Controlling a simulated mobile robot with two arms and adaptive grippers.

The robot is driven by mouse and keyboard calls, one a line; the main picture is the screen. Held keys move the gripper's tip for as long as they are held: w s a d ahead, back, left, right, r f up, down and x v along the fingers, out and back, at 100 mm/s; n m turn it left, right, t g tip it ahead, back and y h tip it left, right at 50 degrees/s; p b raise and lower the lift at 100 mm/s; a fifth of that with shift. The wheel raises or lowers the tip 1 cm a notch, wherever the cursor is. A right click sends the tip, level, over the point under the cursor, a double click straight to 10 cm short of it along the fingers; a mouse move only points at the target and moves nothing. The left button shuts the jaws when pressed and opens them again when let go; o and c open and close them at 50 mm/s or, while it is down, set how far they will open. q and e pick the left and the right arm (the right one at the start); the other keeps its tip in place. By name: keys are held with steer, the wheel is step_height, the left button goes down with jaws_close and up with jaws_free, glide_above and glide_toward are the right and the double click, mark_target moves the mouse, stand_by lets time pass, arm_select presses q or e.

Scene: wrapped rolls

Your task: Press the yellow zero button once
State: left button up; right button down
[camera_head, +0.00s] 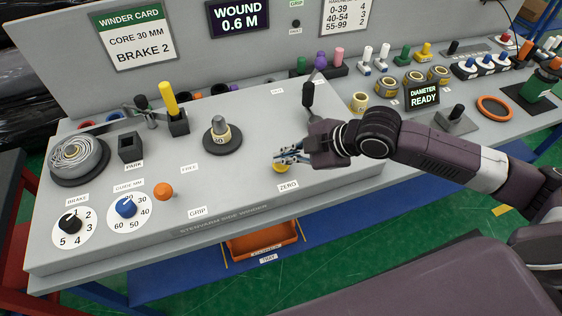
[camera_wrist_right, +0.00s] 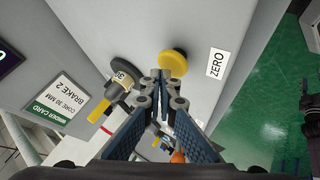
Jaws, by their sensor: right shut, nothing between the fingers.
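The yellow zero button (camera_head: 281,169) sits on the grey winder top beside the ZERO label (camera_head: 288,185). In the right wrist view the round yellow button (camera_wrist_right: 173,62) shows just beyond my fingertips, with the ZERO label (camera_wrist_right: 217,63) to its right. My right gripper (camera_head: 277,157) is shut and empty. Its tips are over or right beside the button and hide part of it in the head view. The right wrist view shows the closed fingertips (camera_wrist_right: 162,77) at the button's near edge; I cannot tell whether they touch it.
A spindle marked 30 (camera_head: 221,137) stands left of my gripper. An orange knob (camera_head: 163,191), blue core dial (camera_head: 126,207) and black brake dial (camera_head: 70,223) are at the left front. The display (camera_head: 239,18) reads WOUND 0.6 M.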

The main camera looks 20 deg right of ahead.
steer(key=shift+f+b, duration=0.4)
steer(key=shift+f, duration=0.65)
stand_by(1.1)
steer(key=shift+r, duration=0.1)
steer(key=shift+r+p, duration=1.3)
steer(key=shift+p, duration=0.2)
step_height(320, 180, up, 5)
steer(key=p, duration=0.5)
